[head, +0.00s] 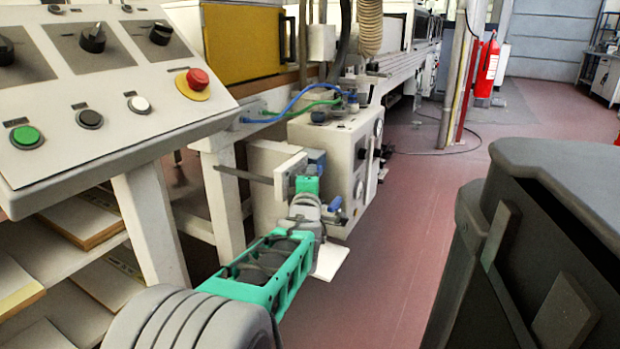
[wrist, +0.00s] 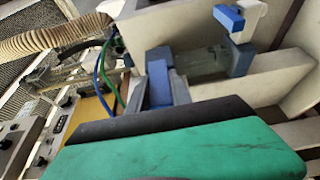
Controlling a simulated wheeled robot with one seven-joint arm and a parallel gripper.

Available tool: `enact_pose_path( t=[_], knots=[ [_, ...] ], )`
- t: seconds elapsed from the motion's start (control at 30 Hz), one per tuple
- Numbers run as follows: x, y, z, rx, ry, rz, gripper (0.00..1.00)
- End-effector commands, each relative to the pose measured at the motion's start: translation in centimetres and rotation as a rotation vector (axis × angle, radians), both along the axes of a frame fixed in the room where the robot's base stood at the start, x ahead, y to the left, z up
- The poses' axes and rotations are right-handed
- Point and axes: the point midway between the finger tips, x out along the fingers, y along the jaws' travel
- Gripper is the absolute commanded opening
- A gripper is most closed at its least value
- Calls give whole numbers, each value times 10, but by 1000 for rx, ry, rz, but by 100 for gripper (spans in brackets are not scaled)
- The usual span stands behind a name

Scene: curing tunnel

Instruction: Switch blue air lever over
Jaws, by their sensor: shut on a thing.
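The white air unit (head: 345,140) hangs beside the machine frame, with round gauges, fittings and hoses on it. The blue air lever (head: 317,158) shows just past my gripper (head: 307,185), on the unit's near face. My gripper has green fingers and is shut on the lever, hiding part of it. In the wrist view the blue lever (wrist: 158,82) stands right behind the dark pad of my green finger (wrist: 170,150). A second blue handle (head: 335,204) is lower right of the gripper, and it shows at the top of the wrist view (wrist: 228,18).
A control panel (head: 90,90) with knobs and a red emergency button (head: 198,78) is at the left. Blue and green hoses (head: 290,105) run above the unit. A dark grey bin (head: 550,230) stands at the right. The red floor (head: 425,200) between is clear.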

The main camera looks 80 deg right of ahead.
Motion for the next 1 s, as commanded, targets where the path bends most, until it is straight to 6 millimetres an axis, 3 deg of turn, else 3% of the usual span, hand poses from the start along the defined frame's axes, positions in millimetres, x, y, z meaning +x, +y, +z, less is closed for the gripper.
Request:
enact_pose_path(
  t=[0.27,0.57,0.9,1.0],
  knots=[
    [1,0,0,0,1,1,47],
    [1,4,1,1,1,1,47],
    [-3,66,2,0,0,-1,47],
    [-3,76,0,1,1,0,47]
  ],
)
